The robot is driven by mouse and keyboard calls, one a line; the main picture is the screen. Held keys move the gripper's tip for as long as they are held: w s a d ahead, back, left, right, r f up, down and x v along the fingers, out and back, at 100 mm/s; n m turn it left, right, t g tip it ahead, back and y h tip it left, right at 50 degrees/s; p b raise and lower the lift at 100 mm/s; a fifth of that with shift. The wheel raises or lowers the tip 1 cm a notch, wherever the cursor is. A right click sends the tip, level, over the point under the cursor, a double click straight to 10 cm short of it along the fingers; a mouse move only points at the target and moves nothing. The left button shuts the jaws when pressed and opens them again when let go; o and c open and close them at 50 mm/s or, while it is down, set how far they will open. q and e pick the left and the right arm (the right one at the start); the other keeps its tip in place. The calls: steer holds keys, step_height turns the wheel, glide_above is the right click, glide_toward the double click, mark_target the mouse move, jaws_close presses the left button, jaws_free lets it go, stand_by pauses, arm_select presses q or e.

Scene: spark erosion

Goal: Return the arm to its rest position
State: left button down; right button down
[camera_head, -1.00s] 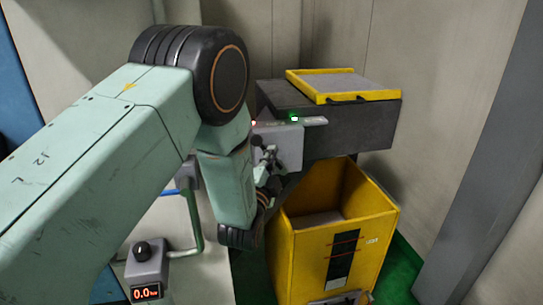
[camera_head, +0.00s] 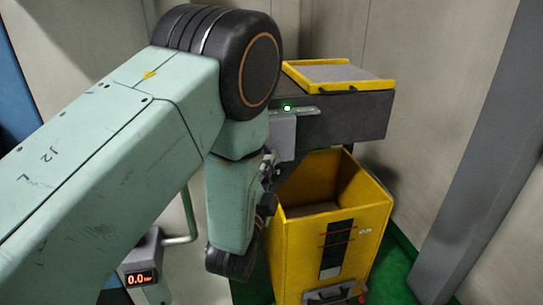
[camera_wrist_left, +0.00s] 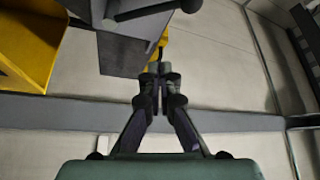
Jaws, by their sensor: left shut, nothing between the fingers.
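My left arm comes in from the left in the head view, pale green with a black joint. My left gripper (camera_head: 269,170) is partly hidden behind that arm, near the grey box's left end and above the yellow bin. In the left wrist view the left gripper (camera_wrist_left: 160,72) has its dark fingers together, with nothing between them. My right gripper is in neither view.
A dark grey box (camera_head: 350,118) with a yellow-rimmed lid (camera_head: 340,75) and a green light stands behind. The open yellow bin (camera_head: 300,255) stands below it on green floor. A gauge (camera_head: 142,279) reading 0.0 is at the lower left. Pale walls close the back.

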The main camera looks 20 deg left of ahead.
arm_select(q)
steer(key=s+f+n+g+b, duration=0.1)
steer(key=s+f+n+g, duration=0.25)
steer(key=f, duration=0.35)
steer(key=s+f+n+g+h+b, duration=0.1)
steer(key=s+f+n+g, duration=0.25)
steer(key=f, duration=0.45)
steer(key=s+f+n+g+b, duration=0.1)
steer(key=s+f+n+g, duration=0.2)
steer(key=f, duration=0.4)
steer(key=s+f+n+g+b, duration=0.1)
steer(key=s+f+g+b, duration=0.1)
steer(key=s+f, duration=0.4)
steer(key=s+a+f+n+g+b, duration=0.1)
steer(key=s+f+g, duration=0.3)
steer(key=s, duration=0.9)
steer(key=s+a+f+n+g+h+b, duration=0.1)
steer(key=s+f+g+b, duration=0.3)
steer(key=s+f, duration=0.4)
steer(key=shift+s+n, duration=0.3)
steer(key=shift+s, duration=0.35)
steer(key=shift+d, duration=0.1)
steer(key=shift+w+d, duration=0.1)
